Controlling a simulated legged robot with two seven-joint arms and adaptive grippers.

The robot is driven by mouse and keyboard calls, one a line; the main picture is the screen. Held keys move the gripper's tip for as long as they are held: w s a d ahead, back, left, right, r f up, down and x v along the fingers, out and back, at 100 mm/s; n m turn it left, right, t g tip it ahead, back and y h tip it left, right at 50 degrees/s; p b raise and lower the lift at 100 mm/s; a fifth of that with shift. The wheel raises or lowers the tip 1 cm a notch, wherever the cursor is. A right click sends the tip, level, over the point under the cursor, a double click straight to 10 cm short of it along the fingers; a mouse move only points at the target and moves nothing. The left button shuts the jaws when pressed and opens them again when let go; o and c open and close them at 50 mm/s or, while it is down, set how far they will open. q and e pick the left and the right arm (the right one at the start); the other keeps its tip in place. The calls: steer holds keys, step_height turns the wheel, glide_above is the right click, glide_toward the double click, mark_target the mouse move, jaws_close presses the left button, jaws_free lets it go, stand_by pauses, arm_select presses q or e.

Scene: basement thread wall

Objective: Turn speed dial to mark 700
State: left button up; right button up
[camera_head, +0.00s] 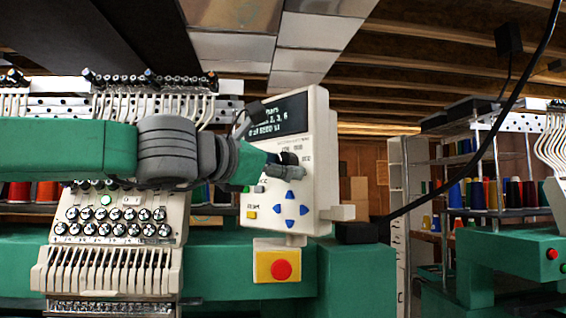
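The speed dial (290,158) is a small dark knob on the cream control panel (318,130), below its screen. Small printed marks surround it, too small to read surely, so I cannot tell which mark it points to. My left gripper (286,167) comes in from the left on my green and grey arm. Its grey fingertips are at the dial and cover its lower left side. I cannot tell whether they grip it or only lie against it. My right gripper is out of view.
Below the dial are blue arrow buttons (290,209) and a red stop button (282,269) on a yellow box. The embroidery machine's needle head (110,225) stands at the left. A black cable (480,140) hangs at the right, before thread shelves.

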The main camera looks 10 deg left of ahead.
arm_select(q)
steer(key=shift+w+a+r, duration=0.1)
steer(key=shift+s+a+r, duration=0.15)
steer(key=shift+s+a, duration=0.1)
steer(key=shift+s, duration=0.1)
steer(key=v, duration=1.1)
steer(key=shift+a+f, duration=0.15)
steer(key=shift+f, duration=0.2)
